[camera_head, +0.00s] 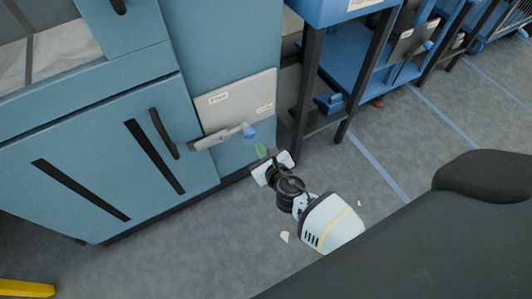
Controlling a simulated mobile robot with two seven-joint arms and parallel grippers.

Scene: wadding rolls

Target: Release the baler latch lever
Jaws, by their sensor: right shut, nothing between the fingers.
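The baler (100,130) is a blue cabinet on the left, with its door facing me. The latch lever (215,139) is a grey bar lying nearly level across the door's right edge, below a pale labelled plate (238,98). Its right end carries a blue knob (249,132). My right gripper (263,151) is shut and empty, just below and to the right of the knob. A small gap seems to lie between them, but I cannot tell the depth. My left gripper is out of view.
A black door handle (163,133) stands left of the lever. A blue machine on dark legs (309,95) stands close to the right. Pale scraps (284,237) lie on the open grey floor. A yellow bar (25,288) shows at lower left.

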